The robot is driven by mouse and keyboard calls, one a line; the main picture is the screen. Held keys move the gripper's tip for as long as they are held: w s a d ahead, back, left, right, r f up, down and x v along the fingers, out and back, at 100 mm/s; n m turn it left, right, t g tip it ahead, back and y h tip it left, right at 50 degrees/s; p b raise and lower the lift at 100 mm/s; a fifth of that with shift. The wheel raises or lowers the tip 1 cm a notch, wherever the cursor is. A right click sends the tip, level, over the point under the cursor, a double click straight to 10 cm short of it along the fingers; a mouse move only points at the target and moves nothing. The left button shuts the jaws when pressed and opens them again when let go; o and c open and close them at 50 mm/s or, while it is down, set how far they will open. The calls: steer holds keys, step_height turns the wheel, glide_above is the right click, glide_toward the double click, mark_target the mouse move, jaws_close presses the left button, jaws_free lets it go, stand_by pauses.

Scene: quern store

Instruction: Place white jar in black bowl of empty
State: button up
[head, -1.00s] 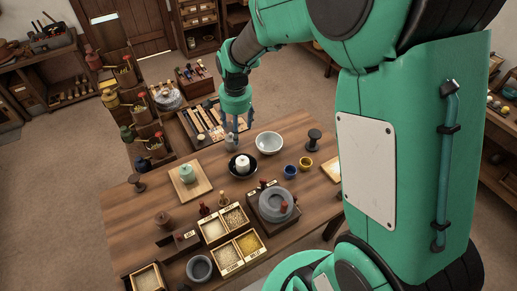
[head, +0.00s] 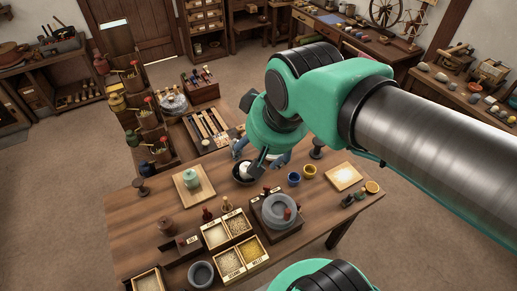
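The white jar (head: 246,168) stands in the black bowl (head: 239,180) near the middle of the wooden table. My gripper (head: 249,160) is just above and behind the jar, tilted toward the lower left. Its fingers look spread, with a gap between them. The wrist and fingers hide part of the jar and the far side of the bowl. Whether a finger touches the jar cannot be told.
A pale bowl (head: 279,159) is mostly hidden behind my wrist. Blue (head: 294,179) and yellow (head: 310,171) cups stand to the right. A green jar on a board (head: 206,194) stands left; grain boxes (head: 228,228) and a grey quern (head: 279,212) are in front.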

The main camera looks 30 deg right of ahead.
steer(key=s, duration=0.1)
steer(key=s+n, duration=0.1)
steer(key=s, duration=0.1)
steer(key=shift+s+a+r, duration=0.1)
steer(key=shift+a+r, duration=0.05)
steer(key=shift+a, duration=0.05)
